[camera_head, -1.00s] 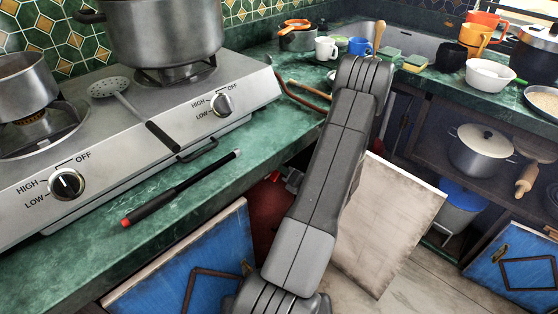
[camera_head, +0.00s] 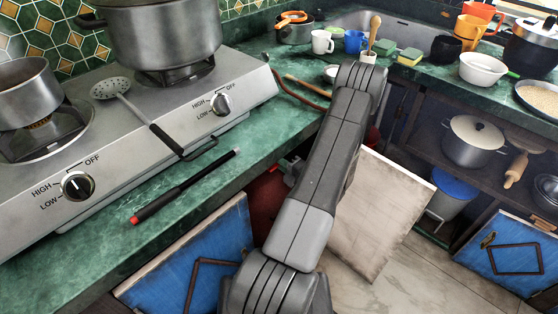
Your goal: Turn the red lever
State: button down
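A small red part (camera_head: 283,166), which looks like the red lever, shows in the open cabinet under the counter, just left of my arm. It sits at a grey fitting above a dark red rounded body (camera_head: 265,205) that looks like a gas cylinder. My arm's grey link covers the right side of this area, so the lever's full shape and angle are hard to tell. My arm rises from the bottom centre, then bends away at the counter's front edge. My gripper is hidden behind the arm, and I cannot see its fingers.
A blue cabinet door (camera_head: 195,255) stands open at the lower left, and a pale door panel (camera_head: 380,215) stands open right of my arm. The gas hotplate (camera_head: 130,165) and a black lighter with a red end (camera_head: 185,187) are on the green counter (camera_head: 235,185).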

dwell(0.3)
jog(key=c, duration=1.5)
grip_release()
jog(key=shift+d, duration=0.1)
jog(key=v, duration=1.3)
jog(key=shift+s+d, duration=0.2)
jog(key=shift+s, duration=0.1)
jog(key=shift+w, duration=0.1)
jog(key=x, duration=1.3)
jog(key=shift+w+a, duration=0.25)
jog(key=shift+a, duration=0.05)
